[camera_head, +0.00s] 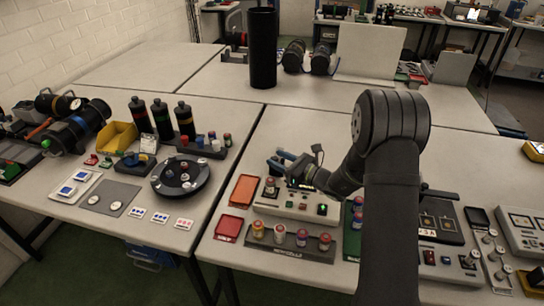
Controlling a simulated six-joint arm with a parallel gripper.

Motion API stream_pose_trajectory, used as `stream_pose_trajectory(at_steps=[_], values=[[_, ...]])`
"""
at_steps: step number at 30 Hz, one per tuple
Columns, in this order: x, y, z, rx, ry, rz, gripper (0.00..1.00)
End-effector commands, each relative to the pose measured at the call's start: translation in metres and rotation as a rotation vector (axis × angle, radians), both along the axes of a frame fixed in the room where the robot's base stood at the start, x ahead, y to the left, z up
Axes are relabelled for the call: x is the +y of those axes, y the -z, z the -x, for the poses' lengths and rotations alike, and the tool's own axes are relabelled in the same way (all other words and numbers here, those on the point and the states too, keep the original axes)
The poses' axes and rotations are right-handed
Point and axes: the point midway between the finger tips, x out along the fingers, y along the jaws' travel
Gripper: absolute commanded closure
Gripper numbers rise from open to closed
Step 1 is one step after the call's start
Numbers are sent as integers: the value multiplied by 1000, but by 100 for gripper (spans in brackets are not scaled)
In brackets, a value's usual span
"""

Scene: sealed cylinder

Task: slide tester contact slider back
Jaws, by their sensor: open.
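The tester seems to be the off-white box (289,211) on the front table, right of the middle. It has small dark parts on its top and a green-lit spot (322,209) near its right end. The contact slider is too small to make out and is partly behind my gripper.
An orange tray (243,191) and a red tray (229,227) lie left of the box. A dark rack (290,253) with several small jars stands in front of it. A black round turntable (180,188) is farther left. The table behind my gripper is mostly clear.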

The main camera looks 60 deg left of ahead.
Motion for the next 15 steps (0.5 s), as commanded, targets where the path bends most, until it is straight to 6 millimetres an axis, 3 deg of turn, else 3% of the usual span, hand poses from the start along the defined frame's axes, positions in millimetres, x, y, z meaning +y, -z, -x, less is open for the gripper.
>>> stream_pose_trajectory(at_steps=[9, 15], values=[[-74, 0, -33, 1, 6, 2, 59], [-109, 0, -47, 0, 5, 1, 59]])
